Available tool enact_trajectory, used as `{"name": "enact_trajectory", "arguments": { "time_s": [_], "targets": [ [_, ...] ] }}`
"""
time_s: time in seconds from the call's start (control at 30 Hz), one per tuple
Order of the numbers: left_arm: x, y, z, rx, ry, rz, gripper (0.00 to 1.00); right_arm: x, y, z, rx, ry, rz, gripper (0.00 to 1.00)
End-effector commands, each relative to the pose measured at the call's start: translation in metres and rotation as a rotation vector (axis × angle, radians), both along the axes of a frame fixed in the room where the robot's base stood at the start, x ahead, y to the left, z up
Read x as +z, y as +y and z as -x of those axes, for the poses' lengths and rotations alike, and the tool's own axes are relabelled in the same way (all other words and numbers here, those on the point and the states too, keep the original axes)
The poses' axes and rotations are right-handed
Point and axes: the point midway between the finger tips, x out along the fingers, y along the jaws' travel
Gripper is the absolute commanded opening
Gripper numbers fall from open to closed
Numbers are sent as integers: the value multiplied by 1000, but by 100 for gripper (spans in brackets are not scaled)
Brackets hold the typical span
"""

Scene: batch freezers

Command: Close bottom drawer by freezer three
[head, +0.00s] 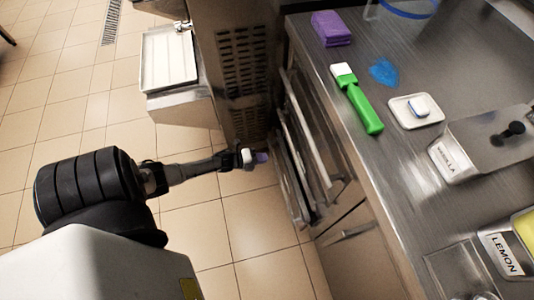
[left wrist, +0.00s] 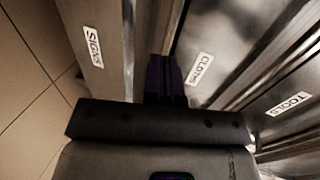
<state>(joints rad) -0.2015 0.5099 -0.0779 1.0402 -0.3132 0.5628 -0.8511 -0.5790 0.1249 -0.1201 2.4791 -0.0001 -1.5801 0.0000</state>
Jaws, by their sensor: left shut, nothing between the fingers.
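A stack of steel drawers is set under the counter's left side in the head view. The lowest drawer front (head: 288,178) stands out farther than those above it. My left gripper (head: 262,157) is shut and empty, with its purple fingertips close to that front; I cannot tell whether they touch. In the left wrist view the shut fingers (left wrist: 165,78) lie between a panel labelled SIGNS (left wrist: 95,50) and a panel labelled CLOTHS (left wrist: 199,68). A TOOLS panel (left wrist: 288,104) is at the right. The drawer's inside is hidden. My right gripper is not in view.
The steel counter (head: 385,165) holds a green-handled tool (head: 365,108), a purple block (head: 330,27), a small white dish (head: 416,110) and lidded tubs. A vented steel machine (head: 240,60) stands behind the drawers. Tiled floor (head: 210,235) is clear below my left arm.

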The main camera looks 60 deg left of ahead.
Motion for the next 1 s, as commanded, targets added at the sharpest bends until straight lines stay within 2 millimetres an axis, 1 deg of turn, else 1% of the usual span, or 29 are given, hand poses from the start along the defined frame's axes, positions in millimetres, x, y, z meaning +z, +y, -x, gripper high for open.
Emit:
{"name": "enact_trajectory", "arguments": {
  "time_s": [0.03,0.2,0.3,0.47,0.57,0.63,0.7,0.73,0.77,0.8,0.9,1.0],
  "targets": [
    [7,2,11,1,3,0,0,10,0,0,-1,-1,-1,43],
    [15,8,37,1,1,2,0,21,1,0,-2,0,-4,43],
    [18,11,49,1,1,2,0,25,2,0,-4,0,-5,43],
    [20,14,62,0,0,1,0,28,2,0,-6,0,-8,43],
    [7,13,72,2,11,4,0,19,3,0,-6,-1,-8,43],
    [-12,13,84,18,22,13,0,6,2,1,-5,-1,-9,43],
    [-20,20,88,53,-3,10,0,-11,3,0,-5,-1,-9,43],
    [-21,23,88,62,-19,-3,0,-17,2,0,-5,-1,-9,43],
    [-17,26,85,56,-38,-33,0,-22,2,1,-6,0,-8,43],
    [-8,29,82,45,-56,-64,0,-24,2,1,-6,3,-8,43],
    [15,34,72,16,-71,-104,0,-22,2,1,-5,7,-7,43],
    [25,34,65,-15,-57,-109,0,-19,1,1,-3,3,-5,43]
  ]
}}
